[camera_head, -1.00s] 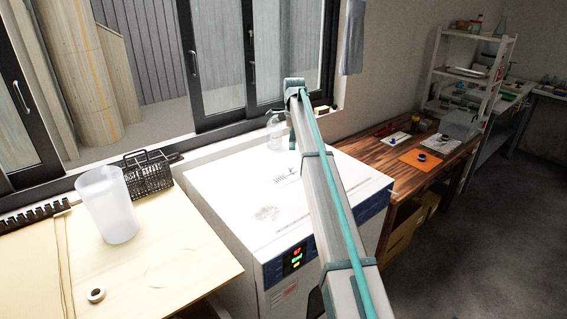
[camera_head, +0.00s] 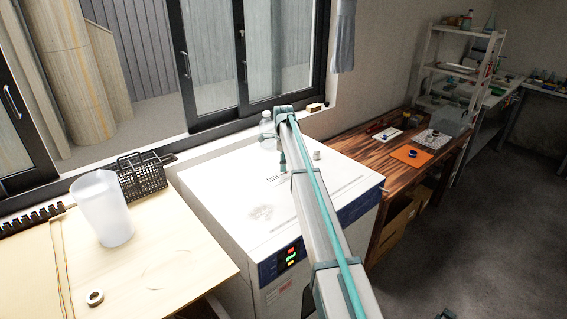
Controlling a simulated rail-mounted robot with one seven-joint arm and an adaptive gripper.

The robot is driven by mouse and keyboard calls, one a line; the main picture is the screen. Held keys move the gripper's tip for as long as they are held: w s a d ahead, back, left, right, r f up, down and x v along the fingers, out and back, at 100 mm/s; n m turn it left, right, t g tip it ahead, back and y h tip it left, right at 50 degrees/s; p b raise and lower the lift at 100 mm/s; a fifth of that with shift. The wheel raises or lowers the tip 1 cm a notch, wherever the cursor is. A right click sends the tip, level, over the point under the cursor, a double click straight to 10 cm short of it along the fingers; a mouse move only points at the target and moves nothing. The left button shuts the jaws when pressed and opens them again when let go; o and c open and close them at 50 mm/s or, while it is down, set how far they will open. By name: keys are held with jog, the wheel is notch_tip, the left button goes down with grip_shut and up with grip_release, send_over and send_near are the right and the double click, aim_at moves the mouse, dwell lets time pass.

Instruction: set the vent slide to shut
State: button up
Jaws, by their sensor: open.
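The drying oven (camera_head: 232,190) is a white box with a dark blue front strip and a lit display (camera_head: 290,257). A small pale round stub (camera_head: 316,155) stands on its top, just right of my arm. I cannot tell whether this stub belongs to the vent, and no vent slide can be made out. My arm crosses in front of the oven and hides part of its top and front.
A clear bottle (camera_head: 267,128) stands at the oven's back edge by the window. On the left, a pale bench (camera_head: 180,250) holds a frosted beaker (camera_head: 101,208), a black wire basket (camera_head: 142,177) and a tape roll (camera_head: 95,298). A wooden table (camera_head: 360,150) stands right of the oven.

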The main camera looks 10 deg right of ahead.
jog(key=shift+c, duration=0.3)
grip_shut()
jog(key=s+a, duration=0.2)
jog(key=a, duration=0.1)
jog(key=s+a, duration=0.1)
jog(key=a, duration=0.1)
jog(key=shift+s+a+f+b, duration=0.1)
jog(key=shift+a+b, duration=0.1)
jog(key=shift+b, duration=0.15)
jog(key=shift+o, duration=0.3)
grip_release()
jog(key=shift+s+a, duration=0.1)
jog(key=shift+a, duration=0.1)
jog(key=shift+d, duration=0.1)
